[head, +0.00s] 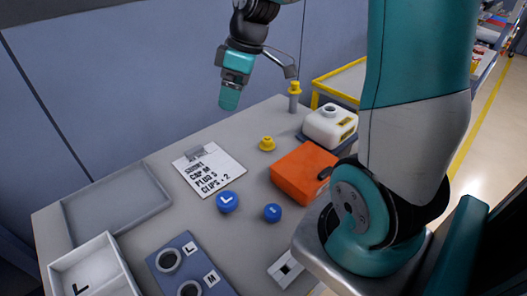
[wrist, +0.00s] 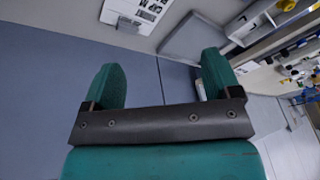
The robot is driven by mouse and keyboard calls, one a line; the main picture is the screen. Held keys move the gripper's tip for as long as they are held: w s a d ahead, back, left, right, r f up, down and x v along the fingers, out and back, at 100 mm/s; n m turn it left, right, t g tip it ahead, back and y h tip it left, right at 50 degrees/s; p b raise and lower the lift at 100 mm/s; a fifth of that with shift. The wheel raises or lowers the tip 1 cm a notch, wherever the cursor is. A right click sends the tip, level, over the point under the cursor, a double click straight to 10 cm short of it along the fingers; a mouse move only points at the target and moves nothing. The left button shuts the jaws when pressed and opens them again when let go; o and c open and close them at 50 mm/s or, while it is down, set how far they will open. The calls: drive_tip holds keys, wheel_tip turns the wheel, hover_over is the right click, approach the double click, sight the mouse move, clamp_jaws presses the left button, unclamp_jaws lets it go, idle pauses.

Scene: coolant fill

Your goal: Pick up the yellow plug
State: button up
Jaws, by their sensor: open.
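A small yellow plug (head: 267,144) with a wide flange and a knob on top sits on the grey table, between the paper note and the orange box. A second yellow piece (head: 294,88) of similar look sits on top of a grey post near the table's back edge. My gripper (head: 230,98) hangs in the air at the back of the table, left of both yellow pieces and apart from them. In the wrist view its two teal fingers (wrist: 161,78) stand wide apart with nothing between them. I cannot pick out the plug clearly in the wrist view.
An orange box (head: 303,172) and a white container (head: 330,124) stand right of the plug. A paper note (head: 209,168) and blue caps (head: 227,201) lie left and in front. A grey tray (head: 117,201) is at the far left. My arm hides part of the right side.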

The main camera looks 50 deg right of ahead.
drive_tip(key=b, duration=0.2)
approach(268, 139)
drive_tip(key=shift+n+t+h, duration=0.3)
drive_tip(key=shift+h, duration=0.1)
drive_tip(key=p+x, duration=0.2)
drive_tip(key=x, duration=0.3)
drive_tip(key=shift+s+a, duration=0.15)
drive_tip(key=shift+s, duration=0.05)
drive_tip(key=p+x, duration=0.1)
drive_tip(key=x, duration=0.4)
drive_tip(key=shift+a+f+p, duration=0.2)
drive_tip(key=shift+a+p, duration=0.1)
drive_tip(key=shift+p, duration=0.1)
drive_tip(key=shift+c, duration=0.4)
drive_tip(key=c, duration=1)
